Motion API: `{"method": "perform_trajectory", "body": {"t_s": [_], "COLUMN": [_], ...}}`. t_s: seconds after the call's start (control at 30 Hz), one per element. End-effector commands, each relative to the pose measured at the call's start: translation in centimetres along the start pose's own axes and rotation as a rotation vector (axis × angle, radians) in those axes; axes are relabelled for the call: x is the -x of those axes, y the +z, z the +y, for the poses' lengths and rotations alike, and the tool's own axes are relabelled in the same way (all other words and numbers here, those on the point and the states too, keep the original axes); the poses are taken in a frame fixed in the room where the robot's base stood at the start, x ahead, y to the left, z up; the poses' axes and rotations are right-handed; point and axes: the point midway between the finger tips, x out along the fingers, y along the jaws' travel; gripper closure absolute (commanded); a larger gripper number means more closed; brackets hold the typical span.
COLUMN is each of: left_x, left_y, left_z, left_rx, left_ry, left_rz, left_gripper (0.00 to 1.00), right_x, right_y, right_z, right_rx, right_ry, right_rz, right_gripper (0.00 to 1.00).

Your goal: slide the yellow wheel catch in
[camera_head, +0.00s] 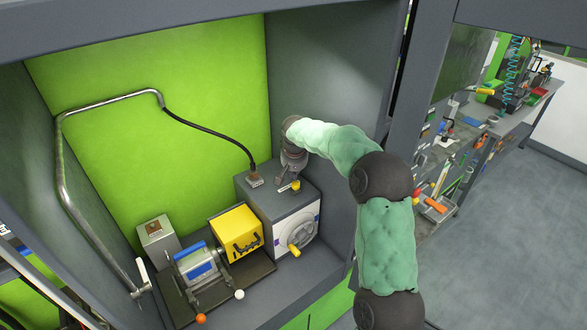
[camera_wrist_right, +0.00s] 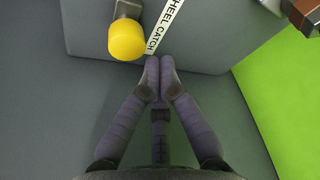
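The yellow wheel catch (camera_head: 295,185) is a small yellow knob on top of the grey box (camera_head: 280,206) at the right of the bench. In the right wrist view the yellow knob (camera_wrist_right: 126,40) sits on a grey metal stem, beside a white label reading "WHEEL CATCH" (camera_wrist_right: 173,25). My right gripper (camera_head: 290,180) is at the top of the box, close to the knob. In the wrist view its fingertips (camera_wrist_right: 159,80) are together, with nothing seen between them, below and right of the knob and apart from it. My left gripper is out of view.
A black cable runs to a connector (camera_head: 255,180) on the box top. A yellow block (camera_head: 236,232) and a silver-blue device (camera_head: 199,268) stand left of the box. A yellow handle (camera_head: 294,250) juts from its front. A bent metal tube (camera_head: 62,160) lines the left wall.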

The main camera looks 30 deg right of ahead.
Motion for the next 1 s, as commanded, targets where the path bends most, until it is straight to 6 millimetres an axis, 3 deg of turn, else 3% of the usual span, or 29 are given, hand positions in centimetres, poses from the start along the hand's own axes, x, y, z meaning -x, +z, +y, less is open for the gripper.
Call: {"method": "perform_trajectory", "body": {"t_s": [0.57, 1.0], "left_x": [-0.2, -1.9], "left_y": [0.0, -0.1], "left_z": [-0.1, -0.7], "left_rx": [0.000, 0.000], "left_ry": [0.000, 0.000], "left_rz": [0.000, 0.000], "left_gripper": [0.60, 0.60], "right_x": [0.2, 1.0], "right_y": [0.8, 3.4], "right_z": [0.1, 1.9], "right_rx": [-0.001, 0.000], "right_ry": [0.000, 0.000], "right_rz": [0.000, -0.002], "right_gripper": [1.00, 1.00]}}
